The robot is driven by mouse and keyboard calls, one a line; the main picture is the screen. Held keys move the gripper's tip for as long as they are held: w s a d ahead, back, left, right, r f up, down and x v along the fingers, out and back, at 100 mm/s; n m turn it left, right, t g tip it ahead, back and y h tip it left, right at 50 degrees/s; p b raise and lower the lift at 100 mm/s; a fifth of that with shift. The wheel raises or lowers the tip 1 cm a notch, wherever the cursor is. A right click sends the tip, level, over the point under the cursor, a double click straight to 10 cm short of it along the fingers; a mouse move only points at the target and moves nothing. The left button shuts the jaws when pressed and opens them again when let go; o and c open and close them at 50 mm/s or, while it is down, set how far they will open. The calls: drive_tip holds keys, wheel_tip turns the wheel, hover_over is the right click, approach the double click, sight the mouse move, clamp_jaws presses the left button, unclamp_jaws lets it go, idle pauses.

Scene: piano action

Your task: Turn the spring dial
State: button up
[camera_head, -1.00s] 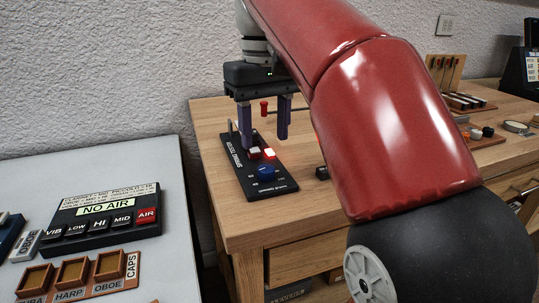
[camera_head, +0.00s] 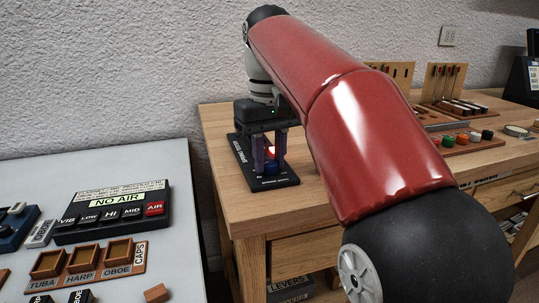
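The black spring panel (camera_head: 286,181) lies on the wooden bench near its left front corner. Its round blue dial (camera_head: 270,169) is at the panel's near end and shows partly between my fingers. My gripper (camera_head: 269,164) points down over the panel. Its two purple fingers stand on either side of the dial, close together, and look shut on it; the exact contact is too small to see. A lit red button (camera_head: 272,149) shows between the fingers, behind the dial. The rest of the panel's face is partly hidden by the fingers.
A grey table (camera_head: 188,240) at the left holds a black console (camera_head: 112,212) reading NO AIR and a wooden tray (camera_head: 138,262). My red arm covers the bench's middle. Wooden racks (camera_head: 440,82) and coloured knobs (camera_head: 462,138) stand at the bench's right.

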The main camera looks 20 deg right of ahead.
drive_tip(key=shift+c, duration=1.4)
drive_tip(key=shift+r+m+p, duration=0.25)
drive_tip(key=shift+m+p, duration=0.35)
drive_tip(key=shift+p, duration=0.2)
drive_tip(key=shift+f+m, duration=0.2)
drive_tip(key=shift+m, duration=0.5)
drive_tip(key=o, duration=1)
